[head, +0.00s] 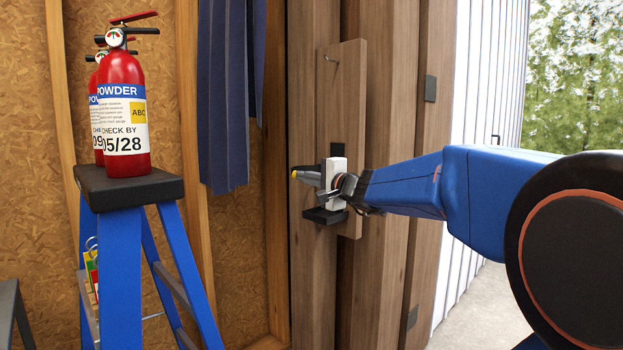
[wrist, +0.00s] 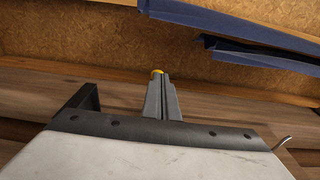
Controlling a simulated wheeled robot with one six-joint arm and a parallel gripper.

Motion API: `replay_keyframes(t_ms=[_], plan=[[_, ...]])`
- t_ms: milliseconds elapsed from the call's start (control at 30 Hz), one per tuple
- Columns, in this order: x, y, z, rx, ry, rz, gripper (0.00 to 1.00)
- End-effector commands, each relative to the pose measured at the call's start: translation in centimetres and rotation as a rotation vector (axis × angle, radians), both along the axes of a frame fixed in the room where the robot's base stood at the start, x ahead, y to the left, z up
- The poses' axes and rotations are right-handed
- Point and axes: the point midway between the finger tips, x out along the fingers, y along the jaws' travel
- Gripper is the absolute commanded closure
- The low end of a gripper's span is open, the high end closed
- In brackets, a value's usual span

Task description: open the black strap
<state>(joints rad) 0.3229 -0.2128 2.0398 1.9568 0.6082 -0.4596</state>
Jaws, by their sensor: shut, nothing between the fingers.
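A wooden board (head: 341,88) is fixed to the brown post. Low on it is a black bracket, with a ledge (head: 323,216) just below my gripper and a small piece (head: 338,150) just above it. A black angled part (wrist: 87,102) shows at the left in the wrist view. I cannot tell the black strap apart from the bracket. My gripper (head: 295,174) is in front of the board, its grey, yellow-tipped fingers pointing left; they are together and empty. In the wrist view the fingers (wrist: 157,73) point away, and my gripper's pale body hides the space beneath.
A blue stepladder (head: 118,270) at the left holds red fire extinguishers (head: 122,110) on its black top. Dark blue cloth (head: 222,100) hangs behind. Between ladder and post there is free room.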

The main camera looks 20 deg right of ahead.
Motion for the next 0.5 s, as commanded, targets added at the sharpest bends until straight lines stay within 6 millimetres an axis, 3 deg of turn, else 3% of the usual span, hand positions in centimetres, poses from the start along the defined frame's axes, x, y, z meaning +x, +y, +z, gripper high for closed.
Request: replay_keyframes(t_ms=[500], plan=[[5.2,4.2,-0.1,0.000,0.001,0.004,1.00]])
